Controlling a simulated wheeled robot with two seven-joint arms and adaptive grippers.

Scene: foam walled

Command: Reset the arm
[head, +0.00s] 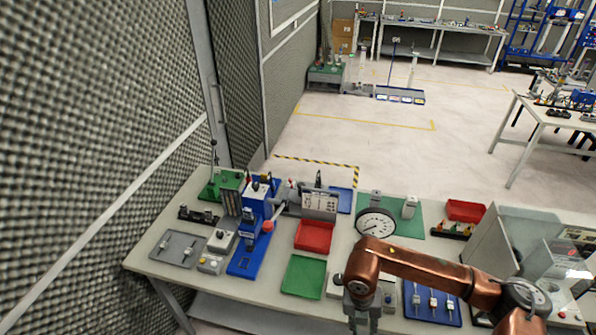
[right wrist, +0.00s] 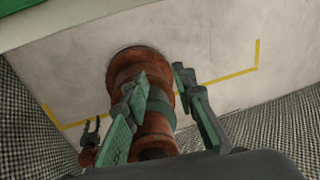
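My right arm comes in from the right in the head view, bent over the front of the workbench (head: 255,290). My right gripper (head: 362,318) hangs down at the bench's front edge, partly cut off by the picture's bottom. In the right wrist view, the green fingers of my right gripper (right wrist: 162,112) stand apart with nothing between them. Behind them is my own copper-coloured body. A small dark claw at the left, apparently my left gripper (right wrist: 90,132), has its prongs apart and looks empty. My left arm does not show in the head view.
The bench holds a green tray (head: 303,277), a red tray (head: 314,237), a dial gauge (head: 375,224), a blue press (head: 252,222) and a blue tool tray (head: 432,303) near my right arm. A grey foam wall (head: 90,130) stands left. Open floor (head: 400,145) lies beyond.

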